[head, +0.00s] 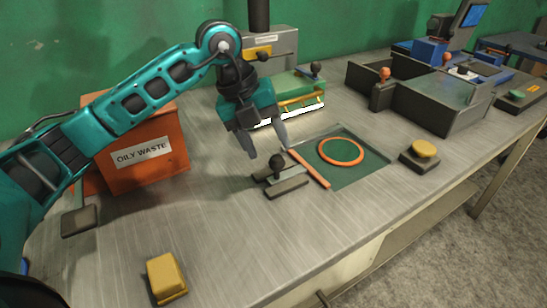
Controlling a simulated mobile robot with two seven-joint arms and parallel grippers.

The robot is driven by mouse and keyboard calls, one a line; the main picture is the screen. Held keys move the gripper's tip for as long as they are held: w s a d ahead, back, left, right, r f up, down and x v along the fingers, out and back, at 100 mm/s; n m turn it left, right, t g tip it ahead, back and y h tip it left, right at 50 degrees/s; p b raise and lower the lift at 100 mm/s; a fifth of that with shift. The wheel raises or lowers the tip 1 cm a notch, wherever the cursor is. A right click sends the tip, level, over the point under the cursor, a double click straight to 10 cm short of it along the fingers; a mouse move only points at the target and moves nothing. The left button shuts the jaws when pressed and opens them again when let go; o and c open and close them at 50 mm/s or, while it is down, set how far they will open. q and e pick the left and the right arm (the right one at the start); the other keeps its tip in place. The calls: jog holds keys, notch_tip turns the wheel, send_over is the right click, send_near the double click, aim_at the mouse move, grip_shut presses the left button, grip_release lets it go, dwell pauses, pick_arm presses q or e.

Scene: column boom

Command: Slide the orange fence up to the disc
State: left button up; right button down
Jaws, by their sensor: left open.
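The orange fence (309,169) is a thin straight bar along the left edge of a dark green square. The disc (342,152) is a green circle with an orange rim, lying on that square to the right of the fence, with a narrow gap between them. A grey slide block with a black knob (277,161) sits left of the fence. My right gripper is not in view.
An orange oil waste box (147,152) stands at the left. A yellow block (166,277) lies at the front left, and a yellow button (424,148) sits right of the green square. Dark trays (440,105) stand behind. The front middle of the bench is clear.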

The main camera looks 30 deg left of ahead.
aim_at(274, 157)
pick_arm(q)
jog(key=shift+x, duration=2.25)
grip_shut()
